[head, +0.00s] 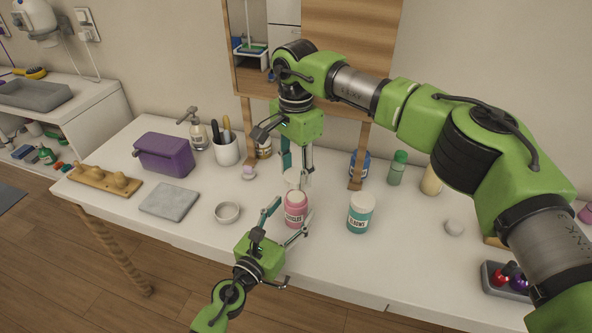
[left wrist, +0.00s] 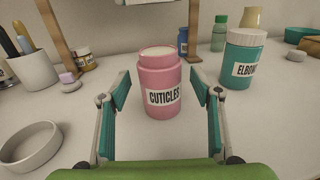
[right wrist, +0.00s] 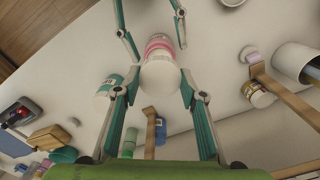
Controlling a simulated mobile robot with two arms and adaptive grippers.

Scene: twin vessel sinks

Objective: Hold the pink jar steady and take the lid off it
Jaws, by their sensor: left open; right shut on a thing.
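The pink jar (head: 296,209) labelled CUTICLES stands upright on the white countertop. In the left wrist view the pink jar (left wrist: 161,88) shows an open, lidless top with a pale inside. My left gripper (head: 291,214) is open, with one finger on each side of the jar and a visible gap at each side in the left wrist view (left wrist: 161,82). My right gripper (head: 296,174) is shut on the white lid (head: 291,176) and holds it above the jar. In the right wrist view the round lid (right wrist: 160,74) sits between the fingertips and partly hides the jar (right wrist: 159,46).
A teal jar (head: 360,213) labelled ELBOWS stands close to the right. A small round dish (head: 227,212), a grey slab (head: 169,201) and a purple box (head: 165,154) lie to the left. The mirror's wooden legs (head: 357,170) stand behind. The counter's front is mostly clear.

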